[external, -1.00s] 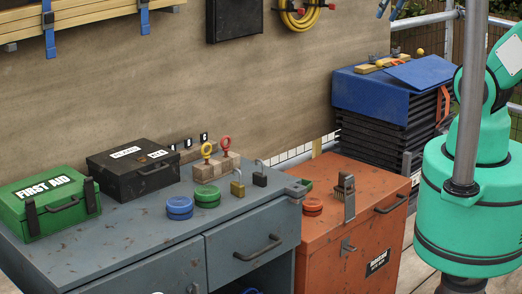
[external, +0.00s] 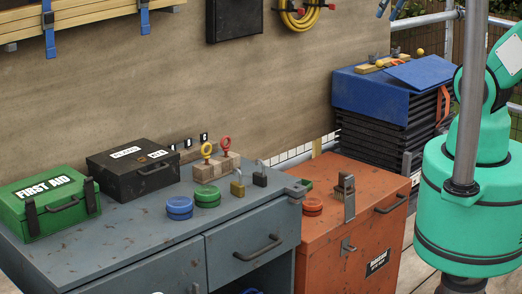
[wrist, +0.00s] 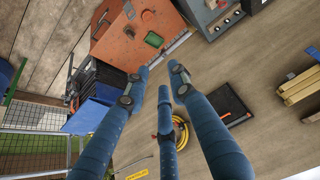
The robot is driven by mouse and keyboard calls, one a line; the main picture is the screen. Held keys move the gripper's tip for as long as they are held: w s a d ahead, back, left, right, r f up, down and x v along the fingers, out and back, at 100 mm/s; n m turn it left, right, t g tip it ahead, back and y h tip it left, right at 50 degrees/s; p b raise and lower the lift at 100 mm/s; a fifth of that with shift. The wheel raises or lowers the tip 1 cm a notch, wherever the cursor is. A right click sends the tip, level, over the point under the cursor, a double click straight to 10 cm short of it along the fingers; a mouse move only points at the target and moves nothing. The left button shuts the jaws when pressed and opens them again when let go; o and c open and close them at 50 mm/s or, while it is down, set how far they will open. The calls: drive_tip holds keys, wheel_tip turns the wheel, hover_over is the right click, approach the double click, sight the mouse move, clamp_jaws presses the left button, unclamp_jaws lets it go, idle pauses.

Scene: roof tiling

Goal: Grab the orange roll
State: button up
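The orange roll (external: 312,206) lies flat on top of the orange cabinet (external: 338,232), left of an upright metal hasp or bracket. A green piece (external: 304,186) lies just behind it. In the external view the gripper is out of frame; only my green arm shows at right.
A grey bench (external: 130,235) at left holds a first aid box (external: 45,205), a black case (external: 133,168), a blue roll (external: 179,207), a green roll (external: 207,197) and padlocks (external: 238,188). A metal pole (external: 468,100) stands in front of my arm. A stack of blue-topped crates (external: 380,110) stands behind.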

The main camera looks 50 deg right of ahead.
idle(0.3)
drive_tip(key=o, duration=1.2)
drive_tip(key=shift+w, duration=0.15)
drive_tip(key=w+d+f+n+g+b, duration=0.1)
drive_tip(key=w+f+n+g+b, duration=0.2)
drive_tip(key=w+f, duration=1.8)
drive_tip(key=w+f+n+g, duration=0.1)
drive_tip(key=w+f, duration=0.1)
drive_tip(key=f, duration=1.3)
drive_tip(key=w+f+n+g, duration=0.1)
drive_tip(key=w+f+n, duration=0.1)
drive_tip(key=f, duration=1.2)
drive_tip(key=shift+d+f+n+g+b, duration=0.3)
drive_tip(key=shift+d+f, duration=0.05)
drive_tip(key=shift+d, duration=0.1)
